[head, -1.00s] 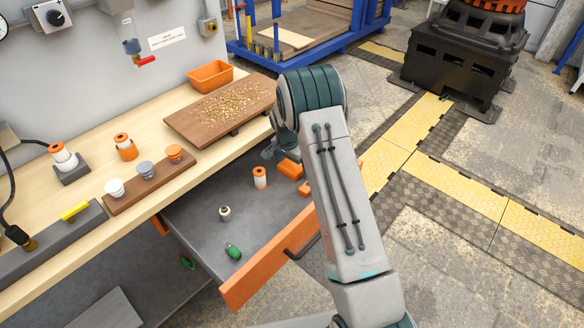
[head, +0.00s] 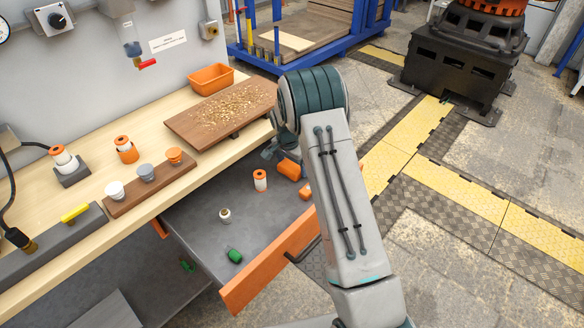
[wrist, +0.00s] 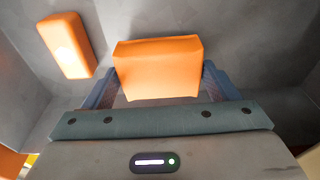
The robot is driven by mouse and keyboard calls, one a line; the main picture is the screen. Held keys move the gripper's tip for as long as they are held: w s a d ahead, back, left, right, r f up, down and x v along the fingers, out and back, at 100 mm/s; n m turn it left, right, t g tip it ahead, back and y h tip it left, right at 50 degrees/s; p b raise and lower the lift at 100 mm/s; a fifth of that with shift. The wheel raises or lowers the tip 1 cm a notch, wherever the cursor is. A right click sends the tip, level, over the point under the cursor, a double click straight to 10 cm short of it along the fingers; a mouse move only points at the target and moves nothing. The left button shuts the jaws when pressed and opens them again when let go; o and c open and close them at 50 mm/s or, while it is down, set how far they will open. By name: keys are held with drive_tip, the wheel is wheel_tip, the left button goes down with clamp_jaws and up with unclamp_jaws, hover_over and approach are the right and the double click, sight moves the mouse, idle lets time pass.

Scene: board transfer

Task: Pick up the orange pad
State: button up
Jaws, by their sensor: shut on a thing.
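The orange pad (wrist: 158,62) is between the two fingers of my gripper (wrist: 158,82) in the wrist view, with a finger against each side. In the head view my gripper (head: 281,153) is over the back right of the open drawer, partly hidden by my arm. The held pad (head: 289,169) shows just below it, tilted. The height of the pad above the drawer floor is hard to tell. A second orange block (wrist: 68,45) lies on the grey drawer floor to the left in the wrist view.
The open drawer (head: 190,222) has an orange front (head: 270,262). It also holds an orange-and-white cylinder (head: 260,180), a small pale-topped item (head: 225,215) and a green item (head: 234,256). The workbench (head: 90,160) above carries a brown board (head: 185,128) with grains and an orange bin (head: 211,78).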

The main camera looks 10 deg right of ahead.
sight(292, 166)
wheel_tip(292, 166, up, 16)
drive_tip(key=shift+r+b, duration=0.25)
drive_tip(key=shift+b, duration=0.05)
drive_tip(key=o, duration=0.3)
drive_tip(key=shift+c, duration=1.1)
